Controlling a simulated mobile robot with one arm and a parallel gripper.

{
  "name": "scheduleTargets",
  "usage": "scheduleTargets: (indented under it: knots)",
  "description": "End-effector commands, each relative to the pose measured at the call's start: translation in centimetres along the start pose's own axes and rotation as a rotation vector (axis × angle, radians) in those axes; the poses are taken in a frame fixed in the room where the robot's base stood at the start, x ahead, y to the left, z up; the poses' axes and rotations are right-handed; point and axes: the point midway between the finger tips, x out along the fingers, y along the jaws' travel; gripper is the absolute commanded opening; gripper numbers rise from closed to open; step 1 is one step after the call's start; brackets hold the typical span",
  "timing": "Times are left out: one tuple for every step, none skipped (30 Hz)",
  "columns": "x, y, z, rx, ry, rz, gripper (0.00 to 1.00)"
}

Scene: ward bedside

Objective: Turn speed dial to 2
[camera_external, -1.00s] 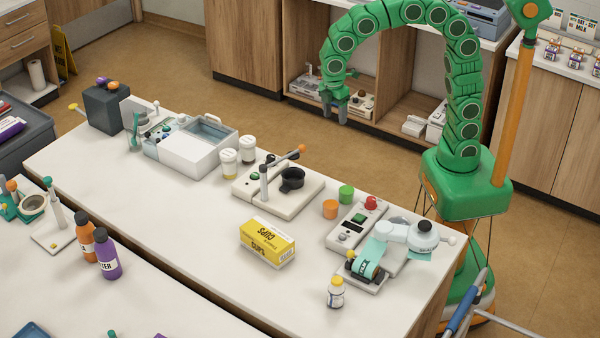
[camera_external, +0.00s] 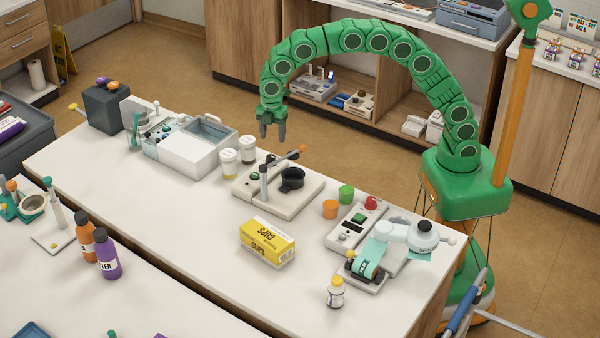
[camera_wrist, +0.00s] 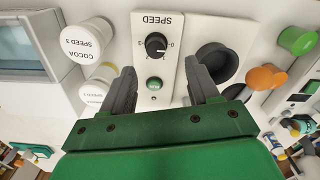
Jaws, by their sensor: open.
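The black speed dial (camera_wrist: 156,45) sits on a white panel (camera_wrist: 146,24) marked SPEED, upside down in the wrist view. Small numbers surround it; its pale pointer mark is too small to read surely. A green button (camera_wrist: 154,84) is beside the dial. My gripper (camera_wrist: 160,78) is open and empty, its fingers pointing at the panel on either side of the button, with the dial just beyond the tips. In the external view my gripper (camera_external: 272,132) hangs above the far side of the white mixer base (camera_external: 300,200), apart from it.
A black cup (camera_external: 292,180) and an orange-tipped lever (camera_external: 290,157) stand on the base. Two white-lidded jars (camera_external: 229,162) stand left; one reads COCOA SPEED 3. A yellow box (camera_external: 267,242) and orange and green pots (camera_external: 330,209) are nearby.

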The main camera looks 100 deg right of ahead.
Motion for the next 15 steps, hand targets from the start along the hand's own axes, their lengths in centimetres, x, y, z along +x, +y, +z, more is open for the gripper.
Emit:
scheduleTargets:
  knots:
    - [0.2, 0.4, -0.1, -0.007, 0.001, 0.002, 0.6]
    - [0.3, 0.5, -0.1, -0.011, 0.001, 0.003, 0.6]
    - [0.4, 0.7, -0.2, -0.015, 0.001, 0.003, 0.6]
    - [0.4, 0.8, -0.2, -0.017, 0.001, 0.004, 0.6]
    - [0.5, 0.8, -0.2, -0.018, 0.001, 0.004, 0.6]
    - [0.6, 0.8, -0.2, -0.019, 0.002, 0.004, 0.6]
    - [0.7, 0.8, -0.2, -0.019, 0.001, 0.003, 0.6]
    - [0.9, 0.8, -0.2, -0.019, 0.001, 0.003, 0.6]
    - [1.1, 0.8, -0.2, -0.019, 0.001, 0.003, 0.6]
    - [1.4, 0.8, -0.2, -0.019, 0.001, 0.002, 0.6]
    - [1.6, 0.8, -0.2, -0.019, 0.001, 0.002, 0.6]
    - [2.0, 0.8, -0.2, -0.019, 0.001, 0.003, 0.6]
    - [2.4, 0.8, -0.2, -0.018, 0.001, 0.003, 0.6]
    - [2.7, 0.8, -0.2, -0.018, 0.001, 0.004, 0.6]
    - [3.2, 0.8, -0.2, -0.018, 0.001, 0.004, 0.6]
